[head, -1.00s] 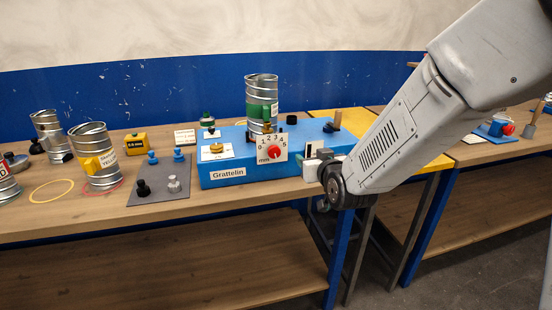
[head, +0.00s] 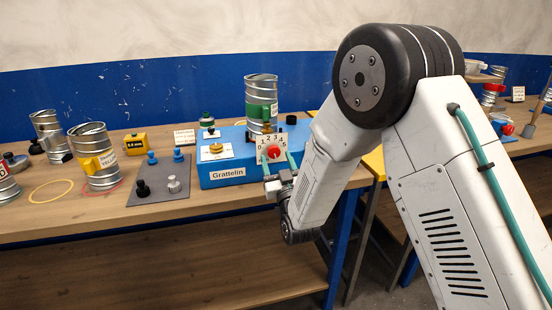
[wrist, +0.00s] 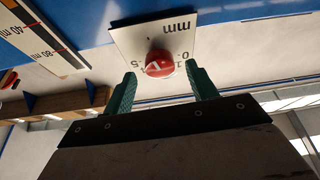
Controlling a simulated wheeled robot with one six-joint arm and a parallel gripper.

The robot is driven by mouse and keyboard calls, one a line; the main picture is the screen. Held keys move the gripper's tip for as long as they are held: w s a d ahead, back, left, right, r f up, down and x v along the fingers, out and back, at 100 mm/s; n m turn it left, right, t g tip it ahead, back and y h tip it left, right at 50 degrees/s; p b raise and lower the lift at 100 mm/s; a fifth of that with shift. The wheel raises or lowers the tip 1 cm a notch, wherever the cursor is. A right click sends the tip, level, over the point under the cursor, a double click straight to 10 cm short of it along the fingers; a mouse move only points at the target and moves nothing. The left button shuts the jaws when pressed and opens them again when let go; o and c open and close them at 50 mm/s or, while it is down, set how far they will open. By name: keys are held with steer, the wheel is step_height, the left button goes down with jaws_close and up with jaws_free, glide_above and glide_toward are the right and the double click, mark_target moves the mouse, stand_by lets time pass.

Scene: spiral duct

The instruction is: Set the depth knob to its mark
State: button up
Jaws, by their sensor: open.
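The depth knob (head: 273,152) is a red round knob on a white dial plate (head: 262,143) on the front of the blue Grattelin box (head: 223,178). In the wrist view the knob (wrist: 160,63) shows upside down, with a white pointer line on it. The dial plate (wrist: 135,40) carries "mm" and numbers, partly hidden by the knob. My gripper (head: 279,170) is in front of the dial. In the wrist view my gripper (wrist: 161,84) is open, with a teal finger on either side of the knob, apart from it. Which mark the pointer meets cannot be told.
A spiral duct piece (head: 261,90) with a green band stands on the box, near a brass knob (head: 216,148). A grey mat (head: 160,182) with small blue, black and grey knobs lies left of the box. More duct pieces stand at the left of the bench.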

steer(key=shift+x, duration=0.85)
steer(key=c, duration=1)
steer(key=shift+m+h, duration=0.4)
steer(key=shift+m, duration=0.1)
